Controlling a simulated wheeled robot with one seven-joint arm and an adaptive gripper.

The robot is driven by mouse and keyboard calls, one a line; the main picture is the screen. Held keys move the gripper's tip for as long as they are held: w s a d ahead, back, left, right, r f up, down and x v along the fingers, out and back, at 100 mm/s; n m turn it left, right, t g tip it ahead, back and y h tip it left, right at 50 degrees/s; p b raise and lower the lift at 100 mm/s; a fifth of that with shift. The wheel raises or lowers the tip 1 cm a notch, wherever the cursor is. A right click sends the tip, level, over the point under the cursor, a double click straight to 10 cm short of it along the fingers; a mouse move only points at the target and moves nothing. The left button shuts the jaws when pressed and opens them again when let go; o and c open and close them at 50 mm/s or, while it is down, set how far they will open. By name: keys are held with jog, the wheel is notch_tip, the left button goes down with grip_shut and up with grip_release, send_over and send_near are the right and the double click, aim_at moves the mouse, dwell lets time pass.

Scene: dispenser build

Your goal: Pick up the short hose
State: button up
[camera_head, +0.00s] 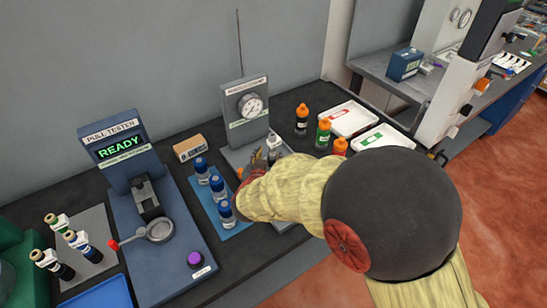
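I cannot make out a short hose for certain. Several dark upright pieces with tan tops and white tags (50,260) stand on a grey mat at the far left; I cannot tell whether one is a hose. My arm reaches in from the lower right. My gripper (260,162) is at its far end, by the base of the gauge stand (246,108) and just right of the blue-capped bottles (217,187). My own wrist mostly hides the gripper, so its fingers and anything between them are unclear. A clear bottle with a pale top (274,146) stands just beyond it.
The pull tester (125,150) reads READY and has a red-knobbed lever. A small O-rings box (188,147) stands behind the bottles. Orange and green-capped bottles (323,134) and two white trays (385,141) are at the right. A blue tray (98,295) is at the front left.

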aim_at(272, 152)
jog(key=b+x, duration=0.1)
jog(key=x, duration=0.1)
jog(key=b+x, duration=0.1)
jog(key=x, duration=0.1)
jog(key=shift+w+d, duration=0.25)
jog(key=shift+w, duration=0.15)
jog(key=shift+r, duration=0.1)
jog(key=shift+c, duration=0.7)
grip_shut()
